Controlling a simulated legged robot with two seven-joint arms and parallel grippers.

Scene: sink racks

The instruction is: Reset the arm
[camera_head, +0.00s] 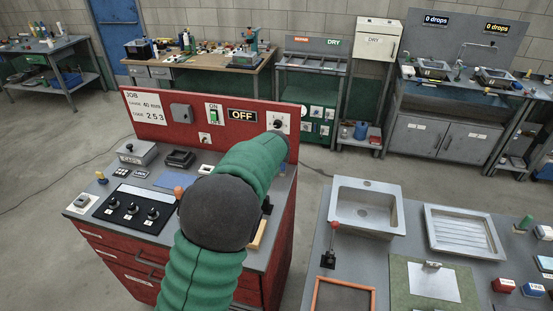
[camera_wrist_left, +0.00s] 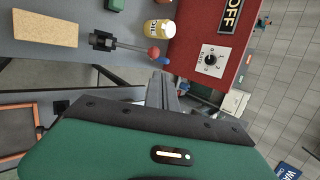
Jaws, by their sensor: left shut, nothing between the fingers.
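My left arm, green with a dark grey elbow, rises from the bottom of the head view and reaches toward the right end of the red panel (camera_head: 150,108). Its gripper is hidden behind the forearm there. In the left wrist view my left gripper (camera_wrist_left: 162,92) shows as grey fingers, shut and empty. The fingers are near the right part of the red panel (camera_wrist_left: 188,35), below and left of its rotary knob (camera_wrist_left: 210,60) in that picture. I cannot tell how far apart they are. My right gripper is in neither view.
A lever with a red ball (camera_wrist_left: 152,52), an oil jar (camera_wrist_left: 160,33) and a tan block (camera_wrist_left: 45,28) are near the left gripper. The right bench holds a sink (camera_head: 366,207), a drain tray (camera_head: 463,232) and a red-knobbed lever (camera_head: 331,243). Floor shows between the benches.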

